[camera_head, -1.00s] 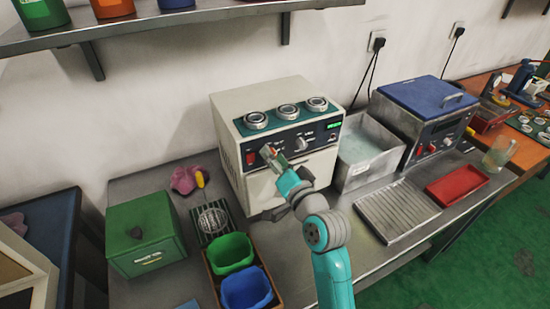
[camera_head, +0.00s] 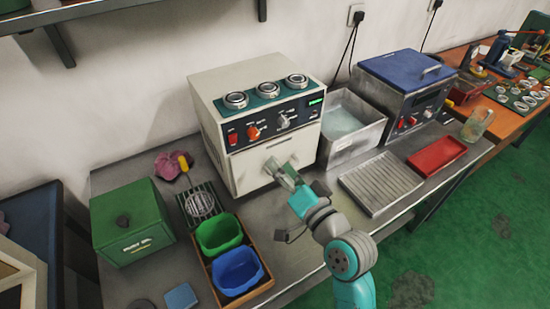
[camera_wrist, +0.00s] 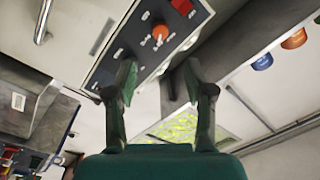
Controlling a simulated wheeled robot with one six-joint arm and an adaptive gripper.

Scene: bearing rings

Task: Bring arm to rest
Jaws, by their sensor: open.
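My teal arm reaches up from the lower right in the head view. My gripper (camera_head: 284,172) is in front of the cream machine (camera_head: 262,165), below its dark control panel. In the wrist view my gripper (camera_wrist: 160,95) shows two fingers spread apart with nothing between them. The panel has an orange knob (camera_head: 253,132), a red switch (camera_head: 233,138), a grey knob (camera_head: 283,121) and a lit green display (camera_head: 316,101). The orange knob also shows in the wrist view (camera_wrist: 160,32). Several bearing rings (camera_head: 266,88) sit on top of the machine.
A metal basin (camera_head: 350,140) and a blue-lidded bath (camera_head: 405,75) stand to the right. A ribbed tray (camera_head: 382,183), red tray (camera_head: 437,153) and glass beaker (camera_head: 477,125) lie in front. Green bin (camera_head: 218,233), blue bin (camera_head: 238,272) and green box (camera_head: 130,222) are at left.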

